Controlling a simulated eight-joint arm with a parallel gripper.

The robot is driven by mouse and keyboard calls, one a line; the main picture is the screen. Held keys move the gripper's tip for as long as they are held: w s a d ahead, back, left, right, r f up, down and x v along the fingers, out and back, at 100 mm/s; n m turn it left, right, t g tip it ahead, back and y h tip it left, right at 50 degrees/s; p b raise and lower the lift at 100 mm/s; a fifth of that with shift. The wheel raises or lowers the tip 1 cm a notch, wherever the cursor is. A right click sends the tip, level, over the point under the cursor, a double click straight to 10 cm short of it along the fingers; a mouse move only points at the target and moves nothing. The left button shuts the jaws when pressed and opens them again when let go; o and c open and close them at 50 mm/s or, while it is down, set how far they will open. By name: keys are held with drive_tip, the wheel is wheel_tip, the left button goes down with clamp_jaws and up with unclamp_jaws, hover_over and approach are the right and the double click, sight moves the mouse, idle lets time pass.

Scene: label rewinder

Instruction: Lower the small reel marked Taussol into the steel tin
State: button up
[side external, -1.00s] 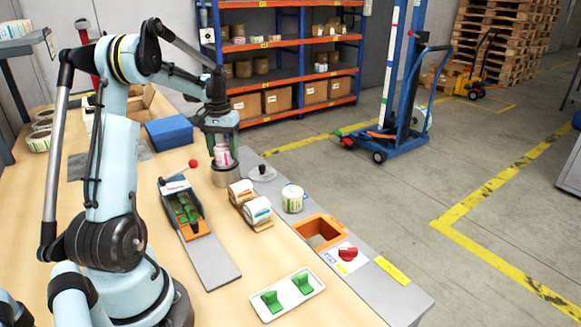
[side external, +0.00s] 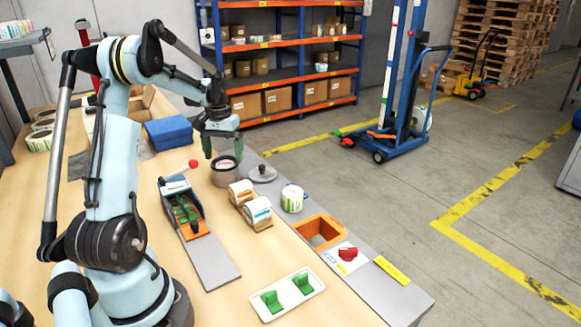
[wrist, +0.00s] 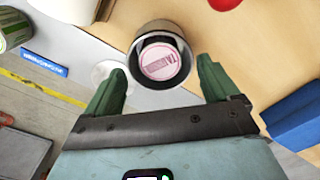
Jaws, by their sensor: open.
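The steel tin (side external: 225,176) stands on the bench below my gripper, near the grey strip along the bench edge. The small reel marked Taussol (wrist: 159,61) lies inside the tin, its pink-and-white printed face up in the wrist view. In the side view only a bit of its top shows within the rim. The tin's dark inner wall and rim (wrist: 143,39) surround it in the wrist view. My gripper (side external: 225,149) is above the tin with its green fingers apart and empty. In the wrist view the fingers (wrist: 160,82) spread to either side of the tin's near edge.
A round lid with a dark knob (side external: 263,173) lies right of the tin. A lever device with a red knob (side external: 182,205) is at left; a blue block (side external: 168,134) is behind.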

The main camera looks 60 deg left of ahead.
wheel_tip(320, 180, up, 12)
idle(0.6)
idle(0.4)
drive_tip(key=w+d+m+t+y, duration=0.1)
drive_tip(key=w+d+m+t, duration=0.1)
drive_tip(key=d, duration=0.8)
drive_tip(key=w+d+m+t, duration=0.1)
drive_tip(key=w+d+m, duration=0.15)
drive_tip(key=d, duration=0.75)
drive_tip(key=s+d+f+m+t, duration=0.2)
drive_tip(key=s+d, duration=0.1)
drive_tip(key=d, duration=0.4)
drive_tip(key=s+d+f+m+t+h, duration=0.1)
drive_tip(key=s+d+f+m+t, duration=0.1)
drive_tip(key=d, duration=0.6)
drive_tip(key=shift+s+f, duration=0.55)
